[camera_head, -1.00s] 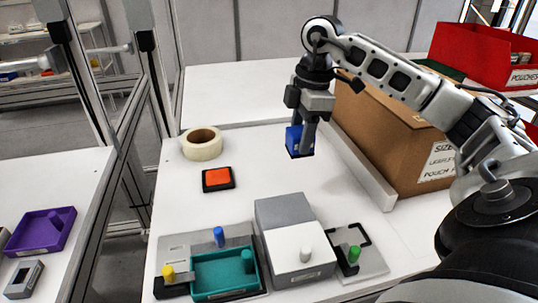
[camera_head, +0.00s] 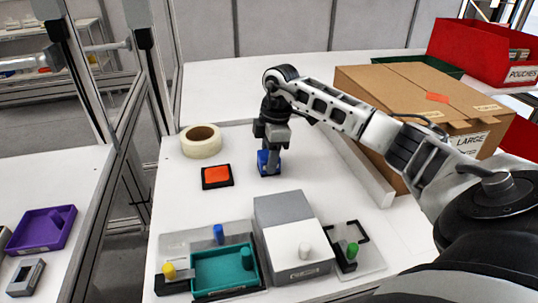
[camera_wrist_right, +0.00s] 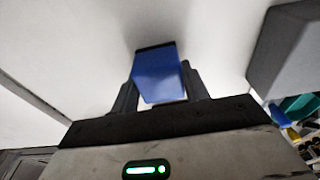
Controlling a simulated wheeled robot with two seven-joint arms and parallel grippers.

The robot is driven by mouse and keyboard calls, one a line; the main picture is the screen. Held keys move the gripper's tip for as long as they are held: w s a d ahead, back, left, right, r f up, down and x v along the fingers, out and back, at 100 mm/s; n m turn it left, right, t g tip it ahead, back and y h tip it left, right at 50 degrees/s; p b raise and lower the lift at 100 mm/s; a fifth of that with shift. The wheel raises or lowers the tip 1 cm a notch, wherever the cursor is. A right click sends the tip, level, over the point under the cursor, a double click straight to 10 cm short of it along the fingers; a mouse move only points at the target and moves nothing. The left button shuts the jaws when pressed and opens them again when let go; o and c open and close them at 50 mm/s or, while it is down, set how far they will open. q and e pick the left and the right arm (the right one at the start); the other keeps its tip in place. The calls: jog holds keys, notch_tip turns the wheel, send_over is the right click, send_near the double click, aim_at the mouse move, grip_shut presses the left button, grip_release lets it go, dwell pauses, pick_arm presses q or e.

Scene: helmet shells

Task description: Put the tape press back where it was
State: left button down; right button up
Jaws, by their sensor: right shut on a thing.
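The blue block (camera_head: 263,164), which I take to be the tape press, is in my right gripper (camera_head: 271,157). It is at or just above the white table, right of the orange pad; I cannot tell whether it touches. In the right wrist view the blue block (camera_wrist_right: 160,76) sits between the two fingers of the right gripper (camera_wrist_right: 158,92), against the white surface. The fingers are shut on it. My left gripper is not in view.
An orange pad (camera_head: 216,176) and a tape roll (camera_head: 201,141) lie to the left. A teal tray (camera_head: 222,270), a grey-white box (camera_head: 294,236) and a green-knobbed fixture (camera_head: 352,249) stand in front. A cardboard box (camera_head: 400,90) stands at right behind a low white edge (camera_head: 357,170).

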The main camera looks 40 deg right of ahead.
jog(key=o, duration=0.9)
jog(key=shift+f, duration=0.1)
jog(key=r, duration=0.4)
jog(key=d+r, duration=0.1)
jog(key=r, duration=0.7)
jog(key=shift+s+d+r+p, duration=0.1)
jog(key=shift+s+d+p, duration=0.1)
jog(key=shift+s+p, duration=0.15)
